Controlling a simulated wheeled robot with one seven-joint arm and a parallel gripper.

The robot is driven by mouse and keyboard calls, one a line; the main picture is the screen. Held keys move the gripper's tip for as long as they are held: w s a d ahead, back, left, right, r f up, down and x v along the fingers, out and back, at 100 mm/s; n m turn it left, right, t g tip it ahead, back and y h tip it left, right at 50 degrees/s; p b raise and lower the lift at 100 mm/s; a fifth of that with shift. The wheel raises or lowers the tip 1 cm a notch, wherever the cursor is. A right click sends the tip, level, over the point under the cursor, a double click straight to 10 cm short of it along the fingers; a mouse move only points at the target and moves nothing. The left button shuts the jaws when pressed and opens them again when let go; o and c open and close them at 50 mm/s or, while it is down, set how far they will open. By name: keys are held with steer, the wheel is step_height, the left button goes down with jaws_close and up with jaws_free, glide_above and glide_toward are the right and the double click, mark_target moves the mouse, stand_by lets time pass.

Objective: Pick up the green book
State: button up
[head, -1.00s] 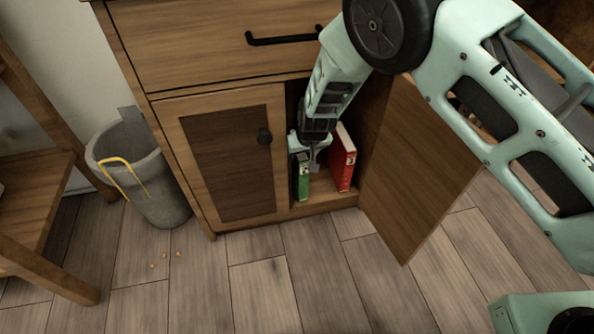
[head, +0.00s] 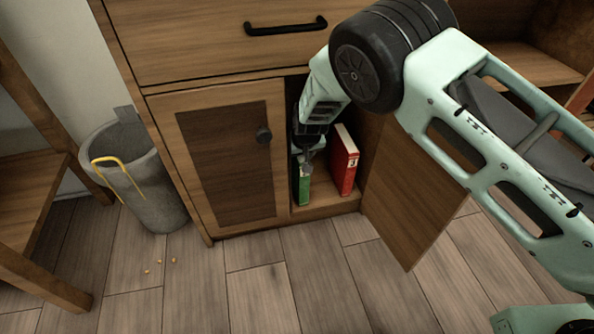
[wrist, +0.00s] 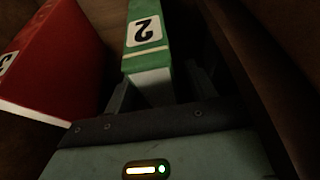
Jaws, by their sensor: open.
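The green book (head: 304,186) stands upright inside the open right side of the wooden cabinet, near the left edge of the opening. In the wrist view the green book (wrist: 147,38) shows its spine with a "2" label. My gripper (head: 304,160) is inside the cabinet at the upper part of the green book. In the wrist view my gripper (wrist: 153,92) is open, with one finger on each side of the book. Whether the fingers touch it cannot be told. My arm hides part of the opening.
A red book (head: 343,162) with a "3" label stands just right of the green one; it also shows in the wrist view (wrist: 50,62). The open cabinet door (head: 415,205) is on the right, the closed door (head: 222,160) on the left. A grey bin (head: 158,200) stands left.

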steer(key=shift+f, duration=0.25)
stand_by(0.3)
steer(key=c, duration=1.2)
